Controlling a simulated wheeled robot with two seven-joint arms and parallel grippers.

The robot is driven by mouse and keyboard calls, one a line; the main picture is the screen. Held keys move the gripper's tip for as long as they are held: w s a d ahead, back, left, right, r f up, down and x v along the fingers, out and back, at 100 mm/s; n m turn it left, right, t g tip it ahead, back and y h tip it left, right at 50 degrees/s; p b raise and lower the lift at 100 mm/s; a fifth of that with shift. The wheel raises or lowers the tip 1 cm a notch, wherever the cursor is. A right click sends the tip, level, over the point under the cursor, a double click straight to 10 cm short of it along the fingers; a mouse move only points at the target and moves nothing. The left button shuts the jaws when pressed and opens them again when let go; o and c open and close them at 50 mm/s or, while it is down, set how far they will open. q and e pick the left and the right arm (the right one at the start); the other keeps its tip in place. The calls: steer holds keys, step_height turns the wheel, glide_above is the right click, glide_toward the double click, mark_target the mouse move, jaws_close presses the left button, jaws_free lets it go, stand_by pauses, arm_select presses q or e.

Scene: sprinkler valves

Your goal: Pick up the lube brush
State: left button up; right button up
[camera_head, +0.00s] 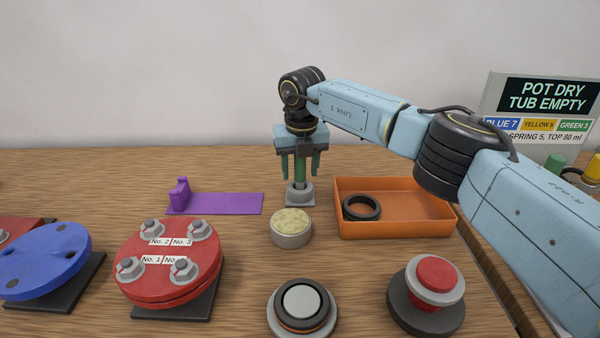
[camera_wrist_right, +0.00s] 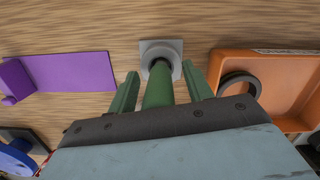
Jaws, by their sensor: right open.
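The lube brush (camera_head: 299,170) shows as an upright green handle standing in a small grey holder (camera_head: 299,193) on the table. My right gripper (camera_head: 300,172) points down over it, with one finger on each side of the handle. The fingers are open, and in the right wrist view gaps show between them and the green handle (camera_wrist_right: 158,88). The holder (camera_wrist_right: 160,55) also shows there, just beyond the fingertips. The brush's lower end is hidden in the holder. My left gripper is not in view.
An orange tray (camera_head: 395,231) with a black ring (camera_head: 361,208) is right of the holder. A purple stand (camera_head: 225,204) is left. A round pot (camera_head: 291,228), a red flange (camera_head: 168,262), a blue flange (camera_head: 40,262) and a red button (camera_head: 438,274) are in front. A sign (camera_head: 543,105) stands right.

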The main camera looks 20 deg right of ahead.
steer(key=shift+c, duration=0.4)
steer(key=c, duration=1)
steer(key=shift+r, duration=0.1)
